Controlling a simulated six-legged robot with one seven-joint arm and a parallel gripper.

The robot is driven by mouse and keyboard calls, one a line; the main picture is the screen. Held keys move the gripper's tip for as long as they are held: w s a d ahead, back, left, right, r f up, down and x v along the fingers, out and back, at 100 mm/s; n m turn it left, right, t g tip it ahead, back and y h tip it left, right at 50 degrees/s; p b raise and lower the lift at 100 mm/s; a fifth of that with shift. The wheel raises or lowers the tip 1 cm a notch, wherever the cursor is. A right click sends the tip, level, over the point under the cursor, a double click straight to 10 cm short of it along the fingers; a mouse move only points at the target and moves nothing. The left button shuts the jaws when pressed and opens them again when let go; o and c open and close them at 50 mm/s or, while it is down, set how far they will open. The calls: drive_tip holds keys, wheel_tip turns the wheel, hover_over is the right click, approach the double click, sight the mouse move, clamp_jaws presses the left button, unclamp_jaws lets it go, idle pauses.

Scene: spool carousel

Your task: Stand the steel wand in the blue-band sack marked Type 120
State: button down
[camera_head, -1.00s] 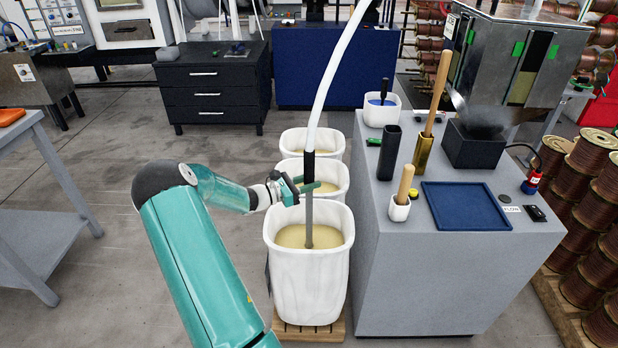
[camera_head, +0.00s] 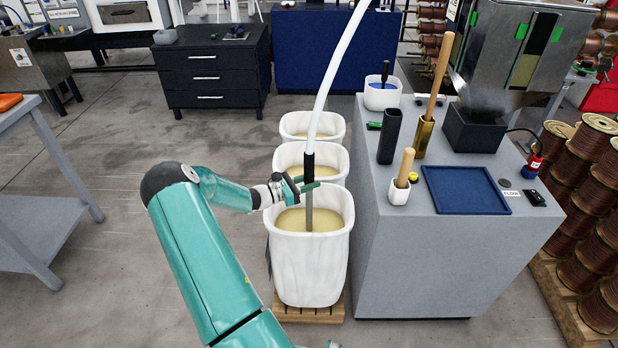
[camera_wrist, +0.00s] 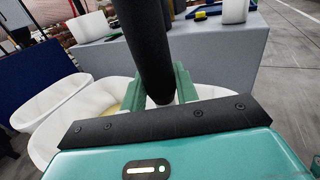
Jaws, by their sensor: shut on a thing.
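My gripper (camera_head: 295,188) is shut on the black grip of the steel wand (camera_head: 309,215), above the nearest white sack (camera_head: 318,273). The wand stands about upright, its grey steel tube reaching down to the pale powder in that sack. A white hose rises from its top. In the wrist view the dark wand grip (camera_wrist: 147,45) sits between green fingers (camera_wrist: 185,85). Two more white sacks, a middle one (camera_head: 333,160) and a far one (camera_head: 322,120), stand in a row behind. No coloured band or type marking can be read on any sack.
A grey bench (camera_head: 400,270) stands close to the right of the sacks, carrying a blue tray (camera_head: 465,190), a black holder (camera_head: 390,135) and other tools. Wooden pallet slats (camera_head: 310,313) lie under the nearest sack.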

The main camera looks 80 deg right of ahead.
sight(308, 195)
drive_tip(key=shift+f, duration=3.05)
drive_tip(key=c, duration=1)
unclamp_jaws()
drive_tip(key=shift+a, duration=0.1)
drive_tip(key=v, duration=1.3)
drive_tip(key=shift+w+a, duration=0.15)
drive_tip(key=shift+w, duration=0.15)
